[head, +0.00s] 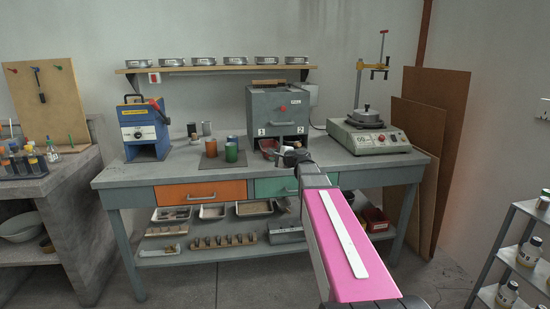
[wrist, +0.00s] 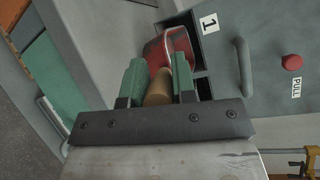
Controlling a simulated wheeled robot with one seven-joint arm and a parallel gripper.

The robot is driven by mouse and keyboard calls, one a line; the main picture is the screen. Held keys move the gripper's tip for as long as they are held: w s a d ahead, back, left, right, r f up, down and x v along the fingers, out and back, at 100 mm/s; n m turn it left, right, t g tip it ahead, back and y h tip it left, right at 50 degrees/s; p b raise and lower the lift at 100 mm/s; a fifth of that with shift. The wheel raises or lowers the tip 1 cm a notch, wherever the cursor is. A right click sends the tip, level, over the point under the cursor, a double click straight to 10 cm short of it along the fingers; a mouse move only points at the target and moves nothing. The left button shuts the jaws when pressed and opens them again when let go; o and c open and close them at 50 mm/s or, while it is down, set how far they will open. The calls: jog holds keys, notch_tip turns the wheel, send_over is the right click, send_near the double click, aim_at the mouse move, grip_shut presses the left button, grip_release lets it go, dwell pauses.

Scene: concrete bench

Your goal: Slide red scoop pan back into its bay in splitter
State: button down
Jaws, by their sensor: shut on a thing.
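The splitter (head: 275,105) is a grey box on the bench with a red knob, labels 1 and 2, and dark bays low on its front. The red scoop pan (head: 268,145) is at the bay under label 1. In the wrist view the pan (wrist: 158,50) is tilted in the picture, with its far end at the dark bay opening; how far in it sits is hidden. My gripper (wrist: 157,80), with green finger pads, is shut on the pan's wooden handle (wrist: 158,86).
A hotplate-like machine (head: 368,138) stands to the right. The bench (head: 170,170) is clear along its front left. A grey handle (wrist: 243,67) sticks out of the splitter near the pan.

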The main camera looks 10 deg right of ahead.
jog(key=shift+w+a+f, duration=0.1)
jog(key=shift+w, duration=2.35)
jog(key=shift+w+a+f, duration=0.1)
jog(key=shift+w+f, duration=0.05)
jog(key=shift+w, duration=2.35)
jog(key=shift+w+a+f, duration=0.1)
jog(key=shift+w, duration=2.35)
jog(key=c, duration=0.8)
grip_release()
jog(key=shift+c, duration=0.2)
jog(key=shift+s+d, duration=0.1)
jog(key=shift+s, duration=0.05)
jog(key=v, duration=1)
jog(key=shift+s+d, duration=0.2)
